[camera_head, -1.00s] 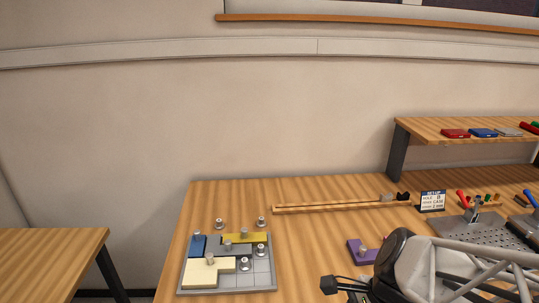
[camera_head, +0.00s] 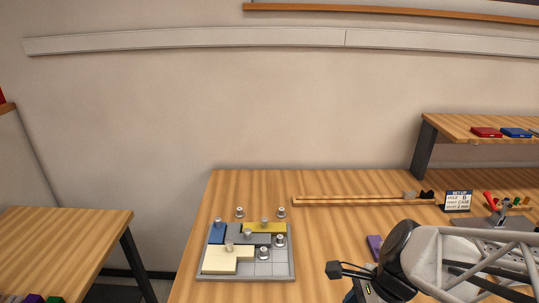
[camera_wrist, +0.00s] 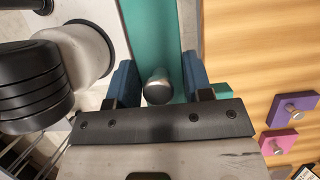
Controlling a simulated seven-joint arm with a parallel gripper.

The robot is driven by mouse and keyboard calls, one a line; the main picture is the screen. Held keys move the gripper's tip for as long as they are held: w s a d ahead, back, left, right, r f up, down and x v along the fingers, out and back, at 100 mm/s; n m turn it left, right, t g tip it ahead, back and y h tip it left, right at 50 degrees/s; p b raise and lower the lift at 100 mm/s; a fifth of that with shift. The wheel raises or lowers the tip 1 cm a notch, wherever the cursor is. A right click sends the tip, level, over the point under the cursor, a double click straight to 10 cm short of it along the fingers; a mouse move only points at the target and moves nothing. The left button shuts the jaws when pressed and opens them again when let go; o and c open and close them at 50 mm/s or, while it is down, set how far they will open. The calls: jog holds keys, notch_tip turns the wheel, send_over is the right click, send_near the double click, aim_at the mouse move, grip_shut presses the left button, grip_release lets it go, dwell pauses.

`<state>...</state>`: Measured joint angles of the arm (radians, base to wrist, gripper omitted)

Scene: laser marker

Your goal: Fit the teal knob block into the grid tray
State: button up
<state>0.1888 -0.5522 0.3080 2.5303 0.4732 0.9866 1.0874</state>
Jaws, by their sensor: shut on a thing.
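In the wrist view, the teal knob block (camera_wrist: 150,35) shows as a long teal strip between my fingers. A small teal part also shows right of the right finger. In the head view, the grid tray (camera_head: 263,269) lies on the table, left of my arm. It holds cream, blue, yellow and grey knob blocks, with bare cells at its front right. My gripper is mostly hidden behind my arm there, and the teal block cannot be made out.
A purple block (camera_wrist: 293,109) and a pink block (camera_wrist: 278,145) lie on the table in the wrist view. Two silver knobs (camera_head: 239,212) (camera_head: 281,212) stand behind the tray. A wooden rail (camera_head: 360,201) and a sign (camera_head: 457,201) are farther back.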

jog(key=w+a+f, duration=0.3)
jog(key=a, duration=0.3)
jog(key=w+a+f, duration=0.3)
jog(key=w+a, duration=0.1)
jog(key=a, duration=0.3)
jog(key=shift+w, duration=0.1)
dwell(0.5)
send_over(259, 270)
jog(key=d, duration=0.1)
jog(key=shift+w+d+f, duration=0.1)
jog(key=shift+f, duration=0.65)
dwell(0.3)
jog(key=shift+f, duration=1.75)
jog(key=shift+f, duration=0.35)
